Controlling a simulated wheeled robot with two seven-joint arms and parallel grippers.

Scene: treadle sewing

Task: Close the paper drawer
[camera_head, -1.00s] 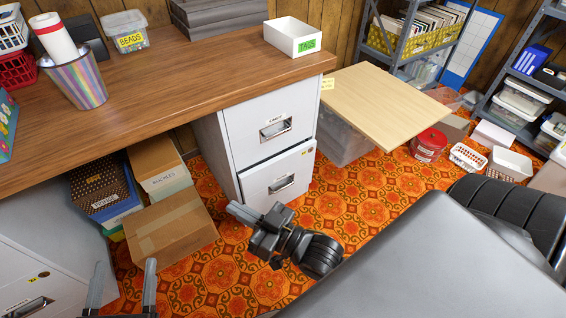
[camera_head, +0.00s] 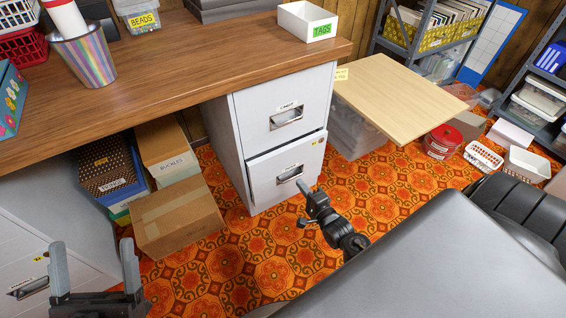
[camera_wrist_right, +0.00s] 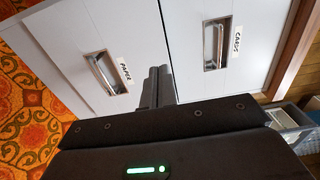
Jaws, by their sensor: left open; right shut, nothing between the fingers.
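The paper drawer (camera_head: 285,175) is the lower drawer of the light grey cabinet under the wooden worktop. Its front stands slightly proud of the cabinet, with a dark gap along its top. Its PAPER label and metal handle show in the right wrist view (camera_wrist_right: 85,60). My right gripper (camera_head: 304,187) is shut and empty, its tips by the drawer front just right of the handle. In the right wrist view the fingertips (camera_wrist_right: 160,73) overlap the drawer's edge; I cannot tell whether they touch. My left gripper (camera_head: 93,255) is open and empty at the lower left, away from the cabinet.
The cards drawer (camera_head: 285,105) above looks shut. A cardboard box (camera_head: 178,218) sits on the floor left of the cabinet. A pale board (camera_head: 400,95) over a clear bin is on the right. Patterned carpet (camera_head: 260,250) in front of the cabinet is free.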

